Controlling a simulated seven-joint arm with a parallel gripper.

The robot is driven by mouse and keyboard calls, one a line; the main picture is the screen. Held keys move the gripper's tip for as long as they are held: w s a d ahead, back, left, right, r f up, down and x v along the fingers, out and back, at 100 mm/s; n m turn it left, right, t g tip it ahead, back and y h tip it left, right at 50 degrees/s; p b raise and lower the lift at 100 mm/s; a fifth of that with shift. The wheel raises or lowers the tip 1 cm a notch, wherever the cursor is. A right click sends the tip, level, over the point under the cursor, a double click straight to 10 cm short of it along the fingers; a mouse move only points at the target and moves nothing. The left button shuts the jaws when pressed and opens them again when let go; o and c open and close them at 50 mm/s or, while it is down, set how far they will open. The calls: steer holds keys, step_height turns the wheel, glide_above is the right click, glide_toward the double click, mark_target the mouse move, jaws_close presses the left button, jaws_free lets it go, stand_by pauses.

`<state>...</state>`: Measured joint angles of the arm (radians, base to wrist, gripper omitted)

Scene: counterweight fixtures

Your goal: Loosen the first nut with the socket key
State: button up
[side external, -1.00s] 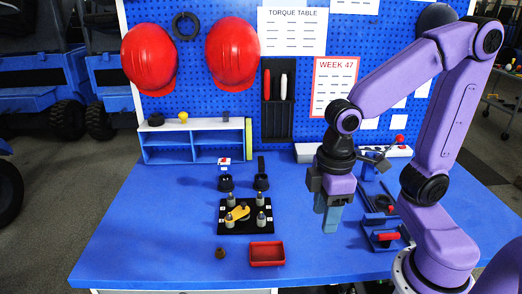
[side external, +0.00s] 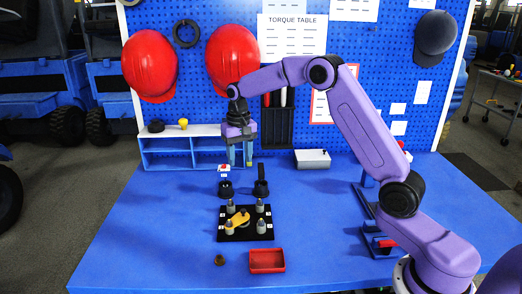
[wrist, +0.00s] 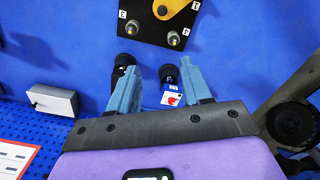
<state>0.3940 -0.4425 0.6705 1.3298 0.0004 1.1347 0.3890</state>
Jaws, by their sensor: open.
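A black fixture plate (side external: 262,212) with several grey studs and a yellow piece (side external: 240,217) lies mid-table. In the wrist view the plate (wrist: 147,32) is at the top, with number labels by its studs. Behind it stand two dark round holders; the right one (side external: 261,188) has an upright black bar (side external: 261,170), which may be the socket key. The left holder (side external: 225,188) is near a small white block with a red top (side external: 224,170). My gripper (side external: 240,163) is open and empty, above and behind the holders. It also shows in the wrist view (wrist: 160,68).
A red tray (side external: 267,271) and a small brown round part (side external: 219,260) lie in front of the plate. A shelf (side external: 165,146) and a grey-white box (side external: 312,158) stand along the pegboard. Fixtures with a red handle (side external: 384,243) are at right. The table's left side is clear.

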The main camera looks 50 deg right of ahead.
mark_target(261, 167)
steer(key=w+d+f+m, duration=0.1)
steer(key=d, duration=0.3)
steer(key=w+d+f+m, duration=0.2)
steer(key=d, duration=0.3)
steer(key=w+d+f+m, duration=0.1)
steer(key=d+f+m, duration=0.1)
steer(key=d, duration=0.3)
steer(key=shift+w+d+f, duration=0.2)
steer(key=shift+f, duration=4.45)
jaws_close()
